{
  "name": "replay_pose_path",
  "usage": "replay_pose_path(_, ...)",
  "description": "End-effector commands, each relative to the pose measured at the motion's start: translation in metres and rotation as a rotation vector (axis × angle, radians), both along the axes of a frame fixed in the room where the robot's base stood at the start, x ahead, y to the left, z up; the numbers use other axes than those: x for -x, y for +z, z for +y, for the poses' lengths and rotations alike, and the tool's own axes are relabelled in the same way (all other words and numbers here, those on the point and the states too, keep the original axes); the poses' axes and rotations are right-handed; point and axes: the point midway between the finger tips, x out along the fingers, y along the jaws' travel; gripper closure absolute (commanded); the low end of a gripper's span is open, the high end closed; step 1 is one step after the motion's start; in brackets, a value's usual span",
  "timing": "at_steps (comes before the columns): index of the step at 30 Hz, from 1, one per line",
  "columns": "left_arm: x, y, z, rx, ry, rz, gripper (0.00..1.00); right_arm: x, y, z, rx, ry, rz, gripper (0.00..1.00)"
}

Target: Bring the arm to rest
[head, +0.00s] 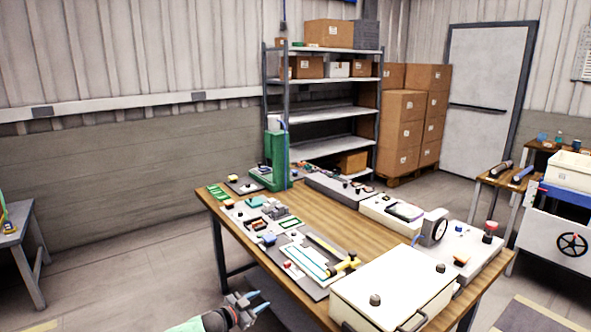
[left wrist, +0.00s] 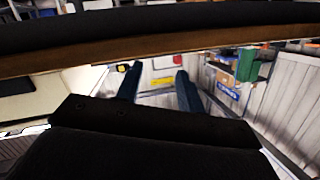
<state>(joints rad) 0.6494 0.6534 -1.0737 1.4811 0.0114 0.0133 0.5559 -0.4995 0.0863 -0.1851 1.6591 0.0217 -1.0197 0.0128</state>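My left gripper (head: 256,302) is at the bottom of the head view, beside the near left edge of the wooden workbench (head: 352,234) and apart from it. Its two blue fingers stand apart with nothing between them. In the left wrist view the same open fingers (left wrist: 156,92) point away from the camera, with the bench edge (left wrist: 150,58) crossing above them. My right gripper is not seen in either view.
The bench carries a green press (head: 276,152), a white case (head: 392,290), and several small fixtures. A shelf rack (head: 322,112) and stacked cartons (head: 405,125) stand behind. A side table (head: 15,235) is at far left. The floor (head: 120,275) left of the bench is clear.

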Motion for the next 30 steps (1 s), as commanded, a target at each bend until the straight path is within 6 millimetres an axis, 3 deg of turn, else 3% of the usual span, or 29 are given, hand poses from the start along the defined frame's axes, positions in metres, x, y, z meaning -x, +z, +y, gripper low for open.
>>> replay_pose_path(5, -0.019, 0.0, 0.024, -0.17, 0.115, -0.023, 0.62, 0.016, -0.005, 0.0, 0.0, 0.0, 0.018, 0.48)
replay_pose_path(12, -0.052, 0.036, 0.054, -0.354, 0.293, -0.036, 0.62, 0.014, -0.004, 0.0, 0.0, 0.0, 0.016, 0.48)
replay_pose_path(17, -0.051, 0.035, 0.062, -0.428, 0.391, 0.021, 0.62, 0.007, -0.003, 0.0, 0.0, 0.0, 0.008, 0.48)
replay_pose_path(23, -0.025, 0.001, 0.069, -0.475, 0.48, 0.159, 0.62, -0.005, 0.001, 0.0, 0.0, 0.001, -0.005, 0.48)
replay_pose_path(30, 0.033, -0.069, 0.074, -0.472, 0.549, 0.366, 0.62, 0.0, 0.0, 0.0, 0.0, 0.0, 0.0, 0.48)
